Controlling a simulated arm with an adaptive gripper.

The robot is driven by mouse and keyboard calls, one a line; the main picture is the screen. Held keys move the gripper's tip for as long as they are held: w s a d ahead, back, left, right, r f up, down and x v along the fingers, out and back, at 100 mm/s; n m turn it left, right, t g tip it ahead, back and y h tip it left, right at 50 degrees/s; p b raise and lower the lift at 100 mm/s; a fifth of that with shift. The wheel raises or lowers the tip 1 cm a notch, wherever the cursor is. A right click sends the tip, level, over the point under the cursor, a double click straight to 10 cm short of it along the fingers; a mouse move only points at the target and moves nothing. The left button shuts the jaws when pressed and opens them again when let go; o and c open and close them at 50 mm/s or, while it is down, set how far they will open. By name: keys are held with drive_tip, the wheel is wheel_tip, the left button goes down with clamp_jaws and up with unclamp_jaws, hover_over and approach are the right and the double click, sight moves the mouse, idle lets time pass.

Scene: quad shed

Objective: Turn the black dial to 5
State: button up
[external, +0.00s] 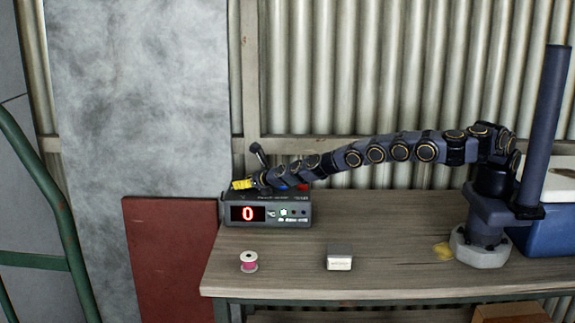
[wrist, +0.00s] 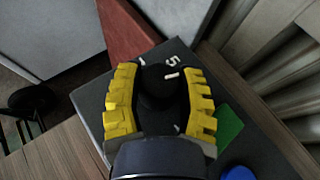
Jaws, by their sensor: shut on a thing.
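The black dial (wrist: 158,88) sits on top of a dark grey box (wrist: 92,100), with white marks around it and a white "5" near its far side. My gripper (wrist: 160,85) has its yellow fingers on both sides of the dial and is shut on it. In the external view the box (external: 288,222) stands at the left end of the bench, and its red display (external: 248,214) reads 0. My gripper (external: 242,184) is at the box's top left there. The dial cannot be made out in that view.
A pink spool (external: 249,262) and a small grey-white box (external: 339,258) stand on the bench (external: 400,265) in front. Green (wrist: 229,128) and blue (wrist: 238,173) parts lie near the gripper. A corrugated wall (external: 400,80) is behind.

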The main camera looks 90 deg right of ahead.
drive_tip(key=shift+a+f, duration=0.1)
drive_tip(key=o, duration=1.1)
drive_tip(key=shift+s, duration=0.15)
